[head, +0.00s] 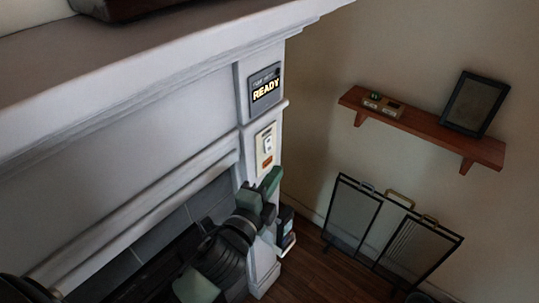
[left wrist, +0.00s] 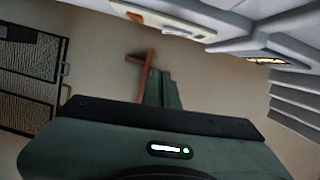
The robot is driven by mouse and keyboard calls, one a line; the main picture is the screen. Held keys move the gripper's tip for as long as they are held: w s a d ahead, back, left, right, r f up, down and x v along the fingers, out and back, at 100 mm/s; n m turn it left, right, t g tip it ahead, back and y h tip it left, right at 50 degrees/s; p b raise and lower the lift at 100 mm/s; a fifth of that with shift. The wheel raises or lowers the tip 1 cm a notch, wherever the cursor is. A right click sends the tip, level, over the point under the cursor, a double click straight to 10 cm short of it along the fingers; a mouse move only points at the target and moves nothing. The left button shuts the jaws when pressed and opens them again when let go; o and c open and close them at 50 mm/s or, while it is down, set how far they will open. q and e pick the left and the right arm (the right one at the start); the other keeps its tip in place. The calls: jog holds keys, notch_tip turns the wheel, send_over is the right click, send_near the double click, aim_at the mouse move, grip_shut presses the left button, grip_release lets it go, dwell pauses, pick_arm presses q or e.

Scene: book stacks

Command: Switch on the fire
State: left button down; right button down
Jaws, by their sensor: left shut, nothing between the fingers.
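A cream switch plate (head: 259,160) with a white rocker and an orange-brown patch below it is on the front of the white fireplace surround. Above it a grey panel (head: 252,98) shows the lit word READY. My left gripper (head: 270,184) is shut and empty, just below the switch plate; I cannot tell whether it touches the surround. In the left wrist view its green fingers (left wrist: 160,88) are together, with the switch plate (left wrist: 172,23) above them and the lit panel (left wrist: 266,60) at upper right. My right gripper is not in view.
The mantel shelf (head: 160,50) overhangs above. The dark firebox (head: 150,255) is at lower left, partly hidden by my arm. A wooden wall shelf (head: 425,125) holds a picture frame (head: 474,104). A black folding screen (head: 390,225) stands on the wooden floor at right.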

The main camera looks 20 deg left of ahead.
pick_arm(q)
jog(key=w+a+p, duration=0.1)
jog(key=w+a, duration=0.2)
jog(key=w, duration=0.3)
jog(key=shift+a+f+p, duration=0.15)
jog(key=shift+f+p, duration=0.2)
jog(key=shift+w+a+f+m+b, duration=0.2)
jog(key=shift+a+m+b, duration=0.1)
jog(key=shift+m, duration=0.1)
jog(key=shift+r, duration=0.15)
jog(key=shift+s, duration=0.3)
jog(key=s+b, duration=0.1)
jog(key=s, duration=0.6)
jog(key=shift+s+a, duration=0.15)
jog(key=shift+a, duration=0.2)
